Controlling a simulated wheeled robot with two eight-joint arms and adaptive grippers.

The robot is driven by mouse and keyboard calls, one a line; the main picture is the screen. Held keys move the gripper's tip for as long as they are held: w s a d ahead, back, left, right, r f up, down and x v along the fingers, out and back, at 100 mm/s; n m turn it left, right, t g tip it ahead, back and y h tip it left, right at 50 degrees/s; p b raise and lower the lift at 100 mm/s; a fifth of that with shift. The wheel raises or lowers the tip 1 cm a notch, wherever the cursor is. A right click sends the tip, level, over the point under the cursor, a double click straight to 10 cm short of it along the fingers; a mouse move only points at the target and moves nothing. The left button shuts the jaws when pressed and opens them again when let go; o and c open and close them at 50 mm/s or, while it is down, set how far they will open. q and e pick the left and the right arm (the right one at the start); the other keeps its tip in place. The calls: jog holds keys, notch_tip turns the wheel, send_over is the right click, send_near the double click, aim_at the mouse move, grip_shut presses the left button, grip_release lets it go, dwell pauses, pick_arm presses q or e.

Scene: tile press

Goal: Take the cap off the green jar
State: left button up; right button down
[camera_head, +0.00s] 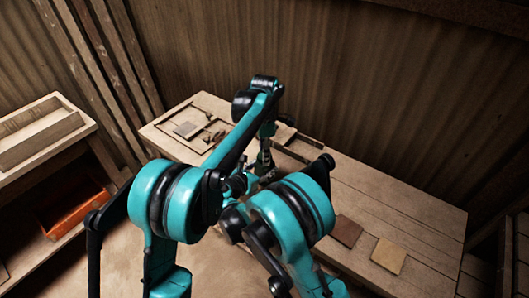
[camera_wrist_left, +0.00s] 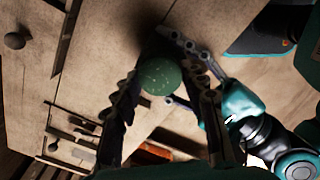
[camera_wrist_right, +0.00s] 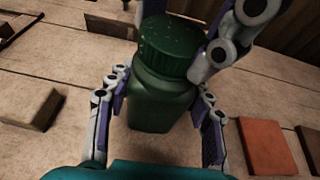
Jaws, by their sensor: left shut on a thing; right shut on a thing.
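The green jar (camera_wrist_right: 160,100) stands upright on the wooden table in the right wrist view, with its ridged green cap (camera_wrist_right: 168,42) on top. The cap's speckled top also shows in the left wrist view (camera_wrist_left: 160,78). My right gripper (camera_wrist_right: 160,85) is shut on the jar's body, one finger on each side. My left gripper (camera_head: 265,163) comes down from above and is shut on the cap, its fingers on opposite sides. In the head view the jar is hidden behind my arms, and my right gripper cannot be made out.
The table (camera_head: 430,215) carries a brown tile (camera_head: 346,231) and a tan tile (camera_head: 388,255) at the right. A wooden frame with a tile (camera_head: 187,129) lies at its left end. A shelf unit (camera_head: 45,135) with an orange tray (camera_head: 72,213) stands farther left.

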pick_arm(q)
jog(key=shift+r, duration=0.2)
jog(key=shift+r, duration=0.9)
jog(key=shift+r, duration=2.05)
pick_arm(e)
jog(key=c, duration=0.6)
grip_release()
jog(key=shift+o, duration=0.2)
jog(key=shift+a, duration=0.1)
